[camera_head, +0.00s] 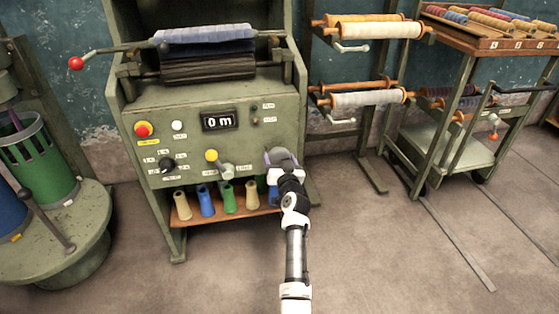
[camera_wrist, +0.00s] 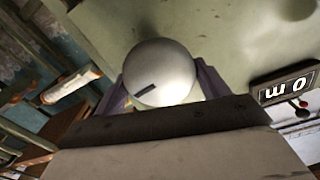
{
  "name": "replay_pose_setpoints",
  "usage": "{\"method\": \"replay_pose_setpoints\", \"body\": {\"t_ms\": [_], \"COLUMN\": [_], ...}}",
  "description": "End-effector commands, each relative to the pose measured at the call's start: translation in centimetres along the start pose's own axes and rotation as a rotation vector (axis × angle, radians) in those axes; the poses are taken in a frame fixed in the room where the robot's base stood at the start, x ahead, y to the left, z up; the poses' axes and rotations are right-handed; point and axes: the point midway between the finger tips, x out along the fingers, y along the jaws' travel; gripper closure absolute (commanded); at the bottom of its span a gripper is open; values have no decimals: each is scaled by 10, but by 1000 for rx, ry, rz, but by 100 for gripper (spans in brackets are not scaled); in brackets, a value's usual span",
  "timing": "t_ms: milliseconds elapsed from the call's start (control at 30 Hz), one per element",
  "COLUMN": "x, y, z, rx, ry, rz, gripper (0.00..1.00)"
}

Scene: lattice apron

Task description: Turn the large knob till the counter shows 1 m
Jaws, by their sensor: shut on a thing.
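The counter (camera_head: 219,121) on the green machine's front panel reads 0 m. It also shows upside down at the right of the wrist view (camera_wrist: 286,87). The large knob (camera_wrist: 160,72) is a pale, round, metallic knob with a short dark mark on its face. It fills the middle of the wrist view. My gripper (camera_head: 277,158) is at the panel's lower right corner, and its fingers are shut on opposite sides of the knob. In the head view my gripper hides the knob.
Left of my gripper, the panel carries a black dial (camera_head: 167,165), a yellow button (camera_head: 211,155), a grey lever (camera_head: 226,171) and a red button (camera_head: 143,129). Several coloured cones (camera_head: 206,200) stand on a shelf below. A spool rack (camera_head: 372,100) stands to the right. The floor in front is clear.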

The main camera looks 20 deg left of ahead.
Motion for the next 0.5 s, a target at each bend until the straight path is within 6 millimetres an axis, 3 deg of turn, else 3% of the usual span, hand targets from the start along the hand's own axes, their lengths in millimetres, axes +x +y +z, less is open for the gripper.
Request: {"method": "replay_pose_setpoints", "body": {"t_ms": [500], "x": [0], "y": [1], "z": [-1], "rx": [492], "ry": [0], "rz": [-1], "gripper": [49]}}
